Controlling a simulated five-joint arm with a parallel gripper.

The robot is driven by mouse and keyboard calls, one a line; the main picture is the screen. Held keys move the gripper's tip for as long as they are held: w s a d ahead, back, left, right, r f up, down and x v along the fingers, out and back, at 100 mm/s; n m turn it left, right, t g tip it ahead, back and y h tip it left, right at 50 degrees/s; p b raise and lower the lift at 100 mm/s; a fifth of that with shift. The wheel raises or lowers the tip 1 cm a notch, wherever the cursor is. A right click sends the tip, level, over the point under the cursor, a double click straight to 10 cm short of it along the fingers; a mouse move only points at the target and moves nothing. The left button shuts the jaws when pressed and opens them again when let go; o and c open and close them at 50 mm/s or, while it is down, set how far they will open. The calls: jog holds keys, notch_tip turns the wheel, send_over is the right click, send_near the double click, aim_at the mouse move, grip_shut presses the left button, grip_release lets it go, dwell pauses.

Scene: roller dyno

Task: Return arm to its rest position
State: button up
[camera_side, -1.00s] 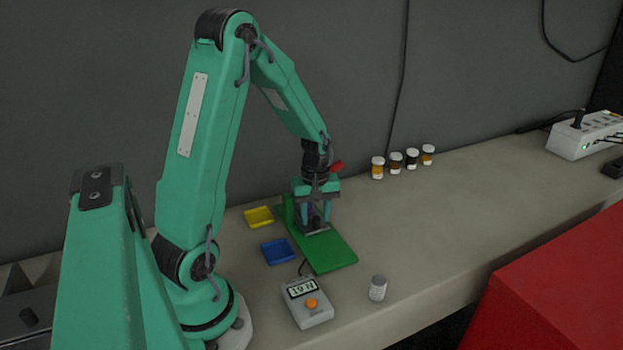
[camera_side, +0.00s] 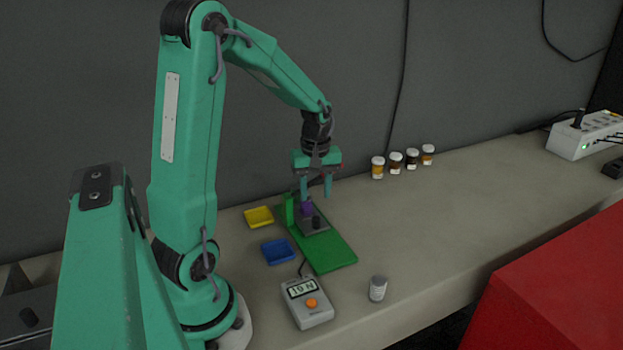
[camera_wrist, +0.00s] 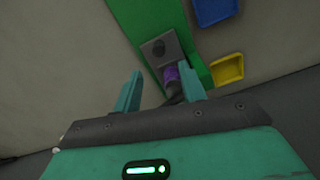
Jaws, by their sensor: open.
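My gripper (camera_side: 316,186) is open and empty, held above the green board of the roller dyno. In the wrist view its two teal fingers (camera_wrist: 160,90) stand apart. Below it, a grey block (camera_side: 313,226) with a purple part (camera_side: 306,209) and a dark round part (camera_side: 317,222) sits on the green board (camera_side: 330,252). The purple part also shows in the wrist view (camera_wrist: 171,75), between and beyond the fingers, apart from them. My upper arm is raised and my forearm slopes down to the right.
A yellow tray (camera_side: 259,217) and a blue tray (camera_side: 277,251) lie left of the board. A display box (camera_side: 307,304) and a small grey jar (camera_side: 378,289) stand in front. Several jars (camera_side: 396,163) line the wall. A red box (camera_side: 560,290) is at right; the bench's middle right is clear.

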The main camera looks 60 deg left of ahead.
jog(key=shift+r, duration=0.15)
jog(key=shift+d+r, duration=0.4)
jog(key=s+d+r+m+t, duration=0.2)
jog(key=s+d+r+m, duration=0.2)
jog(key=d+r+m, duration=0.2)
jog(key=s+d+r+m+t, duration=0.3)
jog(key=s+d+r+m, duration=0.2)
jog(key=d+m, duration=0.4)
jog(key=shift+s+d+r+t, duration=0.3)
jog(key=shift+d+r, duration=0.3)
jog(key=shift+d, duration=0.65)
